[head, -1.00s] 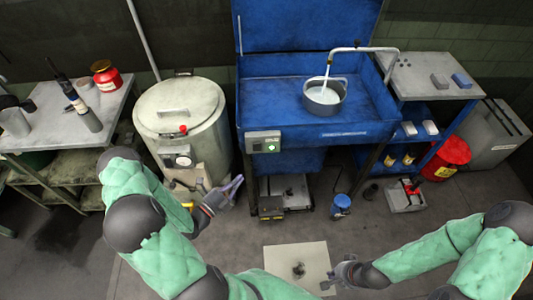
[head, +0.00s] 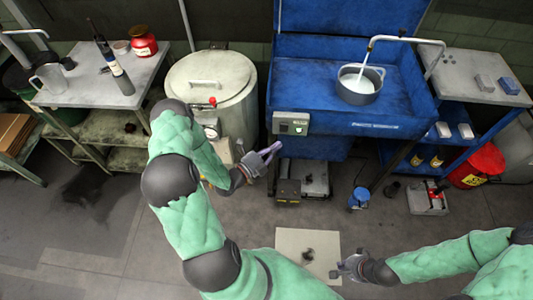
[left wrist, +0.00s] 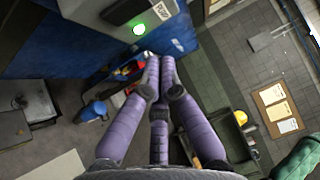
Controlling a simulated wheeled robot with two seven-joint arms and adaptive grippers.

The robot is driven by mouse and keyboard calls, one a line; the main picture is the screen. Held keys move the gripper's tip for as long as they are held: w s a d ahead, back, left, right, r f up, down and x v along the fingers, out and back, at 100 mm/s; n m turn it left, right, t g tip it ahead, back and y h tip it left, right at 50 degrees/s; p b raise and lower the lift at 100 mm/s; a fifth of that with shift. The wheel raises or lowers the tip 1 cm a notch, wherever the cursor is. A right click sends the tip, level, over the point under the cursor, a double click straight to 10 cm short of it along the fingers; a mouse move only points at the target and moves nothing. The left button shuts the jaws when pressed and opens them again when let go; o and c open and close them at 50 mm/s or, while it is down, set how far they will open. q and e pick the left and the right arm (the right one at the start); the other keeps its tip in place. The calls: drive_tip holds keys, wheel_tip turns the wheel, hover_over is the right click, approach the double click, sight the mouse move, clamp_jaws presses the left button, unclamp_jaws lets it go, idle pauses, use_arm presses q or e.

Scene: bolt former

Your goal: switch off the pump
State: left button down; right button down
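A pale drum (head: 212,85) with a red-knobbed valve stands left of the station, close to my left arm. A bench with bottles (head: 115,75) is further left. A red bin (head: 478,165) and blue canister (head: 359,197) stand right. Floor in front is mostly clear.

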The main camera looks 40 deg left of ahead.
sight(288, 126)
use_arm(q)
drive_tip(key=w, duration=0.2)
drive_tip(key=w+a, duration=0.1)
drive_tip(key=w, duration=0.1)
drive_tip(key=w+b, duration=0.1)
drive_tip(key=w, duration=0.1)
drive_tip(key=shift+a+r, duration=0.25)
drive_tip(key=shift+r, duration=0.1)
drive_tip(key=shift+w+a+r+n+g+p, duration=0.2)
drive_tip(key=shift+w+r+n+g+p, duration=0.15)
drive_tip(key=shift+n+g+p, duration=0.05)
drive_tip(key=shift+f, duration=0.2)
